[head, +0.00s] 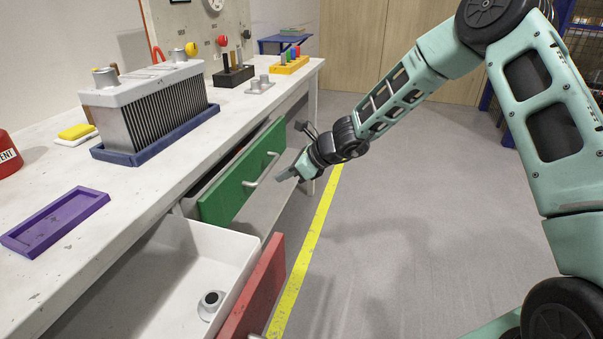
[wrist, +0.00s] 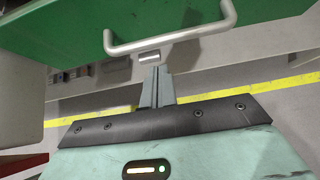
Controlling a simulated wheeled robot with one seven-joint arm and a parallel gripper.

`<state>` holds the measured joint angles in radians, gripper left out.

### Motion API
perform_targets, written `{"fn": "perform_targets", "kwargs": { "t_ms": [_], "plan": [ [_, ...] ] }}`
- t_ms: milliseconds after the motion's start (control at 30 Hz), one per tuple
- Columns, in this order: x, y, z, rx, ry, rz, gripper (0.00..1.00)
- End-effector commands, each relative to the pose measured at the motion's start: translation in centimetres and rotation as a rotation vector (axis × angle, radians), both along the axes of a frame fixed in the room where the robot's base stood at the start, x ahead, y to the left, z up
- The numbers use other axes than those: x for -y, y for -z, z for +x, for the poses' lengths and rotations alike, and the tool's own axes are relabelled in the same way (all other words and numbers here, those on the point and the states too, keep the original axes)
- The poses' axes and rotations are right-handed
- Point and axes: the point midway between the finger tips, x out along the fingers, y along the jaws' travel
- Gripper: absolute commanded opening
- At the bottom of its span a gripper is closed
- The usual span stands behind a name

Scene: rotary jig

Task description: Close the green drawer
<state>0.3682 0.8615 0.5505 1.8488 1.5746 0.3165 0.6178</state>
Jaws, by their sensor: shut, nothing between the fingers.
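The green drawer (head: 240,178) under the white workbench is partly open, with its front standing out from the bench. Its metal bar handle (head: 262,170) is on the front face. In the wrist view the green front (wrist: 60,25) fills the top, with the handle (wrist: 170,38) below it. My gripper (head: 280,177) is shut and empty, just to the right of the drawer front near the handle. In the wrist view the shut fingers (wrist: 155,72) point at the handle's middle; I cannot tell whether they touch it.
A drawer with a red front (head: 258,290) stands open nearer me, with a small metal part (head: 210,304) inside. The workbench (head: 140,220) carries a radiator-like unit (head: 155,100), a purple tray (head: 55,222) and other items. The floor to the right is free beyond a yellow line (head: 305,255).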

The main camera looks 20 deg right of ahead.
Motion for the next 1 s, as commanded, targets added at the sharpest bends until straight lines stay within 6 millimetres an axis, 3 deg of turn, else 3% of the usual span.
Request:
{"fn": "perform_targets", "kwargs": {
  "t_ms": [200,600,833,1000],
  "plan": [
    [-1.5,-0.4,1.0,-0.002,0.000,-0.001,0.00],
    [-1.7,-0.5,1.3,-0.002,0.000,0.000,0.00],
    [-4.8,-0.7,3.4,-0.002,-0.003,0.002,0.00],
    [-5.8,-0.5,4.2,-0.001,0.001,0.000,0.00]
  ]
}}
